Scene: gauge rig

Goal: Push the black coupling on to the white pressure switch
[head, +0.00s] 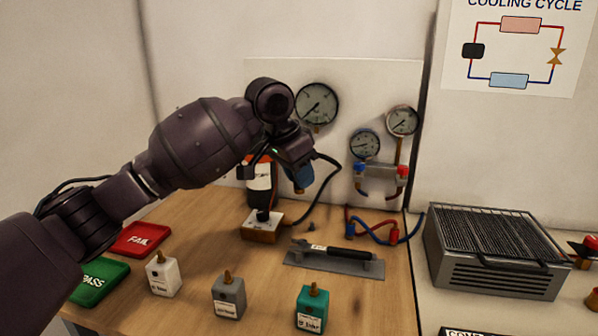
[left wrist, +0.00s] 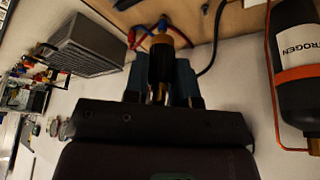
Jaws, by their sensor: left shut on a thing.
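My left gripper (head: 301,178) is raised above the back of the bench, in front of the gauge panel. In the left wrist view its bluish fingers are shut on the black coupling (left wrist: 161,68), which shows brass-coloured parts. In the head view the coupling is mostly hidden by the gripper, and a black hose curves from there down toward a small wooden box. The white pressure switch (head: 163,277) stands upright at the front left of the bench with its brass fitting upward, well apart from the gripper. My right gripper is not in view.
A grey switch (head: 229,297) and a teal switch (head: 312,310) stand right of the white one. Red FAIL (head: 141,239) and green PASS (head: 100,281) trays lie left.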

